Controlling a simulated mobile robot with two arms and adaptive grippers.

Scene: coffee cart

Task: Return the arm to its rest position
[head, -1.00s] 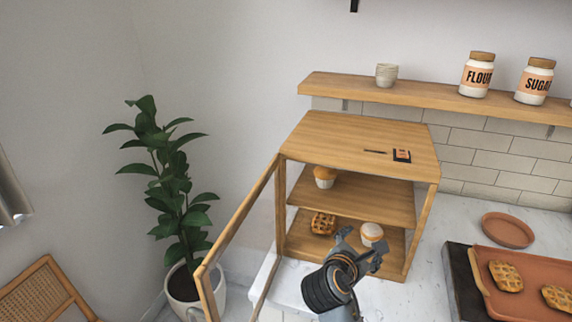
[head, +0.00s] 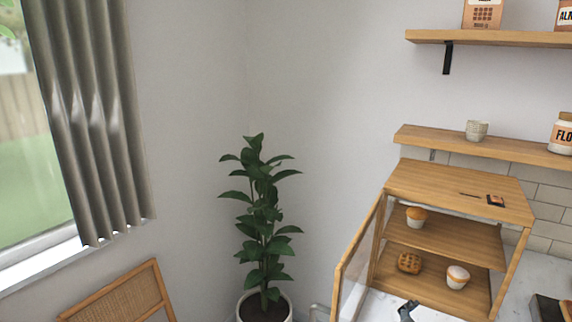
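Only a small dark tip of one gripper (head: 408,311) shows at the bottom edge of the head view, in front of the wooden display case (head: 455,190). I take it to be my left gripper. The rest of it is cut off below the frame, so I cannot tell whether it is open or shut. My other gripper is out of view. The case's glass door (head: 358,258) stands open to the left. A muffin (head: 416,217) sits on the upper shelf. A waffle-like pastry (head: 409,263) and another muffin (head: 457,277) sit on the lower level.
A potted plant (head: 262,210) stands in the corner left of the case. A cane-backed chair (head: 120,300) is at the lower left, below the curtain (head: 90,120). Wall shelves (head: 485,147) with a cup (head: 476,130) and jars hang above the case.

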